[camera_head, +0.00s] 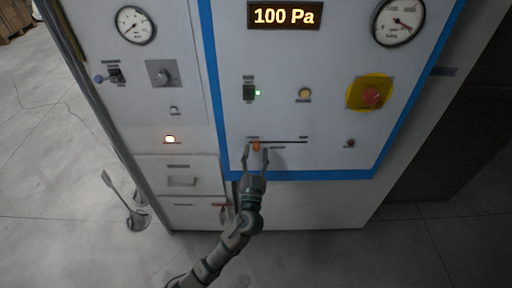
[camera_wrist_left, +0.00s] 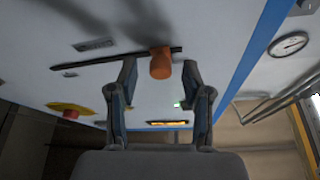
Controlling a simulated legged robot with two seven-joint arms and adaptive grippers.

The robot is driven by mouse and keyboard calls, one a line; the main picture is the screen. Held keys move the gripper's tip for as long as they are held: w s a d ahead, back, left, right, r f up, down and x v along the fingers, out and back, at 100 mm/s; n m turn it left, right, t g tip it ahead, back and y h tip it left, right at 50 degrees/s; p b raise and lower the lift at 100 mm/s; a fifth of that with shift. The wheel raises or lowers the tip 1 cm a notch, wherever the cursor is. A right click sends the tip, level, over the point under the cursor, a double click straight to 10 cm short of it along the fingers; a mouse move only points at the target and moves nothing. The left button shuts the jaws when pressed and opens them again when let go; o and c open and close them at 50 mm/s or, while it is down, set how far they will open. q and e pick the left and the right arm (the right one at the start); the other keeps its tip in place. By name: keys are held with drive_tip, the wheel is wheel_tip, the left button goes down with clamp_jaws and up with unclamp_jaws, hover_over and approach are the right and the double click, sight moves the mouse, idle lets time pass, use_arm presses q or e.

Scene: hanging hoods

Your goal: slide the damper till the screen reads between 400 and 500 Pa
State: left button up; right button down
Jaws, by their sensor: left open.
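The screen (camera_head: 284,16) at the top of the panel reads 100 Pa. The damper is an orange knob (camera_head: 256,146) at the left end of a dark horizontal slot (camera_head: 290,142) low on the panel. My left gripper (camera_head: 256,151) is open, with a finger on each side of the knob. In the left wrist view the orange knob (camera_wrist_left: 160,63) stands between the two spread fingers (camera_wrist_left: 158,78), with gaps beside it. Whether a finger touches it, I cannot tell. My right gripper is not in view.
A red emergency button (camera_head: 372,95) on a yellow plate is at the right of the panel. A small dark knob (camera_head: 350,143) sits right of the slot. The slot's right side is clear.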

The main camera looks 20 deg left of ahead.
sight(286, 140)
use_arm(q)
drive_tip(key=shift+w+a+r, duration=0.1)
drive_tip(key=shift+w+r, duration=0.1)
drive_tip(key=shift+w, duration=0.3)
clamp_jaws()
drive_tip(key=d+b, duration=0.1)
drive_tip(key=d, duration=0.1)
drive_tip(key=w+d+b, duration=0.1)
drive_tip(key=d+b, duration=0.1)
drive_tip(key=d, duration=0.1)
drive_tip(key=w+d+b, duration=0.1)
drive_tip(key=d+b, duration=0.1)
drive_tip(key=d, duration=0.1)
drive_tip(key=shift+w+d+f, duration=0.2)
drive_tip(key=shift+d+f, duration=0.05)
drive_tip(key=shift+d+r, duration=0.15)
drive_tip(key=shift+d, duration=0.1)
drive_tip(key=shift+a, duration=0.15)
